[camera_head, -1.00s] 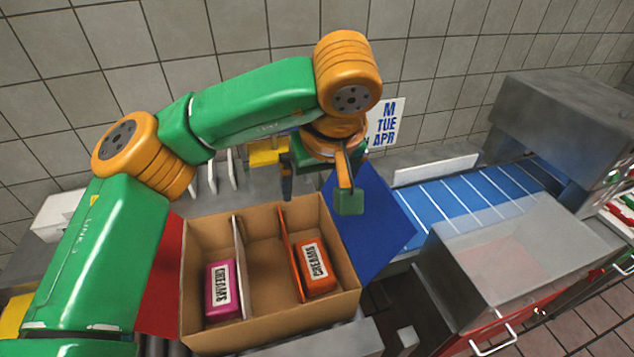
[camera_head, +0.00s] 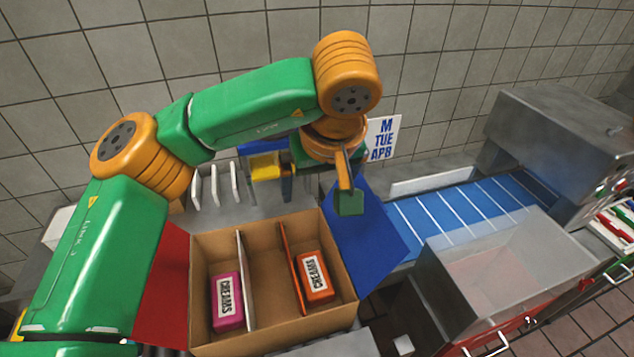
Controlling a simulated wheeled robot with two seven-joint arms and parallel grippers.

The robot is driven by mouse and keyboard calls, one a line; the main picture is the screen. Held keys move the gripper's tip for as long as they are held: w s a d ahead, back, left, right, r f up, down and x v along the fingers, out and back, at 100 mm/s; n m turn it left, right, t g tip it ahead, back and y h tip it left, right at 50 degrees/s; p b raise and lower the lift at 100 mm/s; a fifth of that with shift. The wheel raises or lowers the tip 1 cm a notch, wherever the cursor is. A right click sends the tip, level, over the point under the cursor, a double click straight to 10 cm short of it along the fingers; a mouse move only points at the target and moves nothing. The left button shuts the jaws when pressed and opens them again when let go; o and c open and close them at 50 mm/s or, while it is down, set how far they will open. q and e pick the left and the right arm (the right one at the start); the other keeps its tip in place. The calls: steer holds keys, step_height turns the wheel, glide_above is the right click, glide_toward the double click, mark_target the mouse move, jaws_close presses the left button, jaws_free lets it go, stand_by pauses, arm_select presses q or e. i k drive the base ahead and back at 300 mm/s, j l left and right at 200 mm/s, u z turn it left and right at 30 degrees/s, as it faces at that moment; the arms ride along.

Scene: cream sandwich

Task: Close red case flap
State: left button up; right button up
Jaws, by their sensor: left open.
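The cardboard case (camera_head: 272,334) stands open in front of me. Its red flap (camera_head: 164,290) is folded outward on the left side, partly hidden behind my left arm. Its blue flap (camera_head: 368,240) is folded outward on the right. Inside are a pink creams pack (camera_head: 227,302) at the left and an orange creams pack (camera_head: 315,278) at the right, with upright dividers between. My left gripper (camera_head: 318,194) is open and empty above the case's back right edge, close to the blue flap and away from the red flap. My right gripper is not in view.
A blue conveyor (camera_head: 460,212) runs along the right, leading to a grey machine (camera_head: 565,150). A clear-walled bin (camera_head: 500,270) stands at the front right. White upright racks (camera_head: 214,188) and a yellow block (camera_head: 265,165) are behind the case. A tiled wall closes the back.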

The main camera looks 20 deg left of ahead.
mark_target(161, 318)
steer(key=k+l, duration=0.2)
steer(key=k, duration=0.3)
steer(key=k+l, duration=0.2)
steer(key=k, duration=0.25)
